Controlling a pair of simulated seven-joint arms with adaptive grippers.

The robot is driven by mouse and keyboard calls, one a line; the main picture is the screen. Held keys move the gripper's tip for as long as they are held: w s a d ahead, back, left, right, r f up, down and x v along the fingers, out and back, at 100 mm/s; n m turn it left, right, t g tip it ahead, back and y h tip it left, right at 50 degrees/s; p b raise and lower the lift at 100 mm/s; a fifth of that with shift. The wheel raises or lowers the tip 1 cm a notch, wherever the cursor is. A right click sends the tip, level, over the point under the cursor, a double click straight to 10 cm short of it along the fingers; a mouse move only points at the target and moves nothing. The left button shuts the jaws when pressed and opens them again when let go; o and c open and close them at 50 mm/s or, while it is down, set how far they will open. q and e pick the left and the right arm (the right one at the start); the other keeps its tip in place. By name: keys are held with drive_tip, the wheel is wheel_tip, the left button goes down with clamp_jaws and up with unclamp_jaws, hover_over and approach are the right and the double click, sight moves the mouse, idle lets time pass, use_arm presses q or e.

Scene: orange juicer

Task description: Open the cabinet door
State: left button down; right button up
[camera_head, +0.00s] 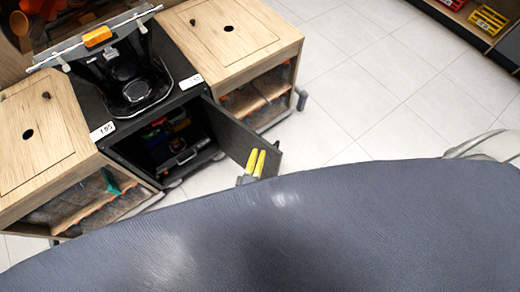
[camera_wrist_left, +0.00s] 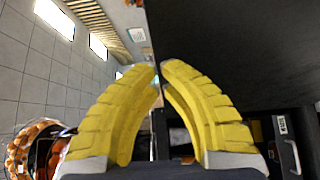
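The black cabinet (camera_head: 150,150) stands between two wooden units, and its dark interior shows. Its door (camera_head: 233,135) is swung wide open, with its hinge side at the right of the opening. My left gripper (camera_head: 256,156), with yellow fingers, is at the outer part of the door, in front of the face turned to the opening. In the left wrist view the gripper's (camera_wrist_left: 161,68) fingertips almost meet, with no object seen held between them. The dark door panel (camera_wrist_left: 235,45) fills the upper right there, close behind the right finger. Contact cannot be told. My right gripper is out of view.
A black juicer machine (camera_head: 135,80) stands on the cabinet. Wooden units (camera_head: 225,40) (camera_head: 38,135) flank it. Several items, including a dark case (camera_head: 185,157), lie inside the cabinet. Tiled floor (camera_head: 350,85) to the right of the door is clear. A grey rounded surface fills the foreground.

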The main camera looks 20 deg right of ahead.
use_arm(q)
drive_tip(key=v, duration=1)
drive_tip(key=s+a+f+m+g+y, duration=0.2)
drive_tip(key=s+a+f+m+g, duration=0.15)
drive_tip(key=f, duration=0.55)
drive_tip(key=s+a+f+m+g+y, duration=0.1)
drive_tip(key=s+a+f+m+g, duration=0.25)
drive_tip(key=f, duration=0.55)
drive_tip(key=s+a+f+m+g+y, duration=0.1)
drive_tip(key=s+a+f+m+y, duration=0.15)
drive_tip(key=a+f+m, duration=0.45)
drive_tip(key=s+a+f+m+g+y, duration=0.1)
drive_tip(key=s+a+f+g+y, duration=0.3)
drive_tip(key=s+a+f, duration=1.1)
drive_tip(key=s+a+g, duration=0.1)
drive_tip(key=s+a, duration=0.1)
drive_tip(key=shift+s+f+g, duration=0.3)
drive_tip(key=shift+f+g, duration=0.05)
drive_tip(key=shift+g, duration=0.05)
drive_tip(key=shift+a, duration=0.1)
